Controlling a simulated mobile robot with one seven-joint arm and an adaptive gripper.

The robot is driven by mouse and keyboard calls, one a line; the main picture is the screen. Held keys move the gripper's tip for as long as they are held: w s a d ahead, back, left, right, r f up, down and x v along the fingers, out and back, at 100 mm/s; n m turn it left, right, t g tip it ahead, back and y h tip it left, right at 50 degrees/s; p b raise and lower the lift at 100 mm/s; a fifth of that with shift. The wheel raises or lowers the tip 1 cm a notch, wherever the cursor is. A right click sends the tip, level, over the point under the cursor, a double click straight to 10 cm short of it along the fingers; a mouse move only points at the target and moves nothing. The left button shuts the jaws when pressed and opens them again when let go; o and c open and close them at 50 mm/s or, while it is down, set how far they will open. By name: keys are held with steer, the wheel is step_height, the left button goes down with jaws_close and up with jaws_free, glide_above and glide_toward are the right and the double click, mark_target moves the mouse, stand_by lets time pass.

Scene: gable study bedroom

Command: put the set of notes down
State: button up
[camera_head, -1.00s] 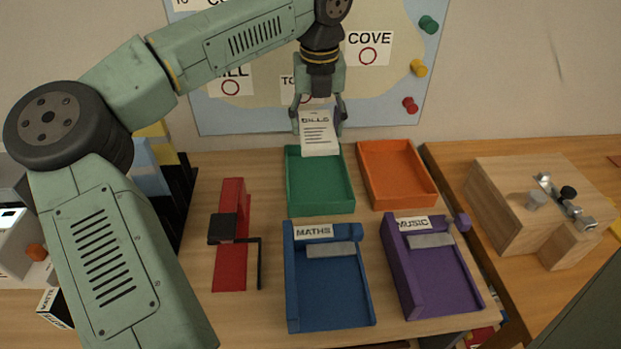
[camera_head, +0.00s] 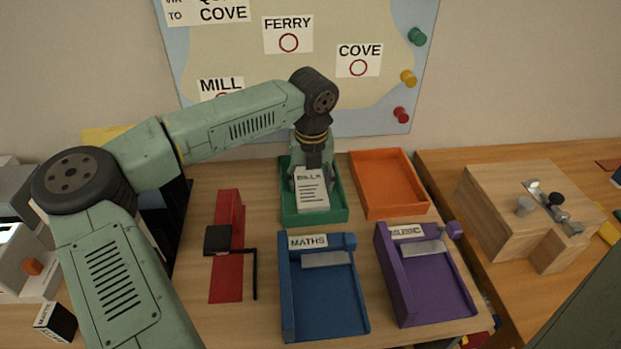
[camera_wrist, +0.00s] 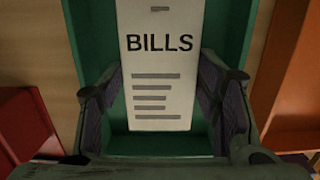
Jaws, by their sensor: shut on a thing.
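The set of notes (camera_head: 312,194) is a white pad headed BILLS with several printed lines. It also shows in the wrist view (camera_wrist: 158,65), face towards the camera. My gripper (camera_head: 311,180) is shut on the notes, with a finger at each side of them; the wrist view shows my gripper (camera_wrist: 165,110) too. The notes are inside the outline of the green tray (camera_head: 342,213), which also shows in the wrist view (camera_wrist: 88,35). Whether their underside touches the tray floor is hidden.
An orange tray (camera_head: 416,202) stands right of the green one. A blue MATHS tray (camera_head: 325,300) and a purple MUSIC tray (camera_head: 440,285) stand in front. A red device with a black handle (camera_head: 228,270) is at left. A wooden block (camera_head: 500,205) sits far right.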

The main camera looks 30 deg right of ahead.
mark_target(311, 191)
steer(key=shift+f, duration=0.15)
steer(key=o, duration=1.3)
steer(key=shift+r, duration=0.75)
steer(key=r+b, duration=0.1)
steer(key=r, duration=0.2)
steer(key=s+r, duration=0.1)
steer(key=r, duration=0.3)
steer(key=r+b, duration=0.1)
steer(key=r, duration=0.3)
steer(key=shift+s+a+b, duration=0.2)
steer(key=shift+a+b, duration=0.1)
steer(key=shift+b, duration=0.05)
